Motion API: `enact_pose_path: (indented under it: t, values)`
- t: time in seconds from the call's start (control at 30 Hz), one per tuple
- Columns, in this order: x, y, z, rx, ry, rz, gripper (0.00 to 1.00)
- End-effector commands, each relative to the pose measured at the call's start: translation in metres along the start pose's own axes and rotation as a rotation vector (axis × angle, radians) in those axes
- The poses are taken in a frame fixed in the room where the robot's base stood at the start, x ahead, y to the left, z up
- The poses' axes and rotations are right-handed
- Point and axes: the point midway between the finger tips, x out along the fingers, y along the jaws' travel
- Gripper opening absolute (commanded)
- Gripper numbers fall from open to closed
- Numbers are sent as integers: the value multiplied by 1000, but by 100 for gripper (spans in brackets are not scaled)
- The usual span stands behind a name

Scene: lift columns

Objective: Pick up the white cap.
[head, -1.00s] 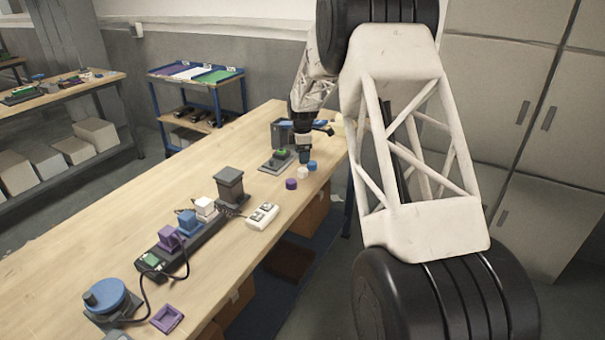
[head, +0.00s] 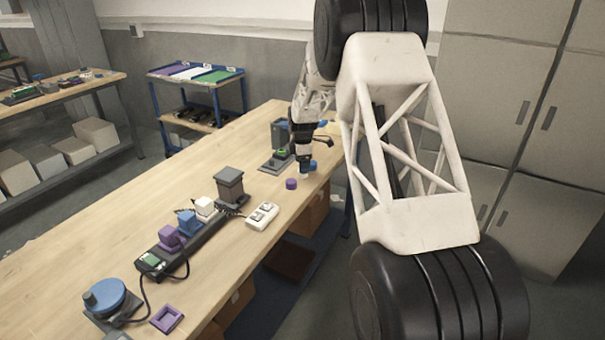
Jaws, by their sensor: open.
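My gripper (head: 304,167) points down over the far right part of the workbench. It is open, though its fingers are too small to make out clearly. The white cap is hidden from this view by my gripper, which is at the spot where the cap stood. I cannot tell whether the fingers are around it or above it. A purple cap (head: 291,184) stands to the left and nearer, and a blue cap (head: 313,166) just right of my gripper, partly covered.
A grey device with a green button (head: 281,155) stands close left of my gripper. A white switch box (head: 262,215) and a dark strip with purple, blue and white blocks (head: 187,245) are nearer. The workbench (head: 120,215) is clear along its left side.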

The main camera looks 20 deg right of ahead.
Motion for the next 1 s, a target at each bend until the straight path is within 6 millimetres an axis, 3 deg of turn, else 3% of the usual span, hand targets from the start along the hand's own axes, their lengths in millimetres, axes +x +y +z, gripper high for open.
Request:
enact_pose_path:
  t: [0.33, 0.9, 1.0]
  values:
    - [33, 1, 1, 0, 0, -1, 73]
    - [35, 1, 1, 0, 0, 0, 73]
    - [35, 1, 1, 0, 0, 0, 61]
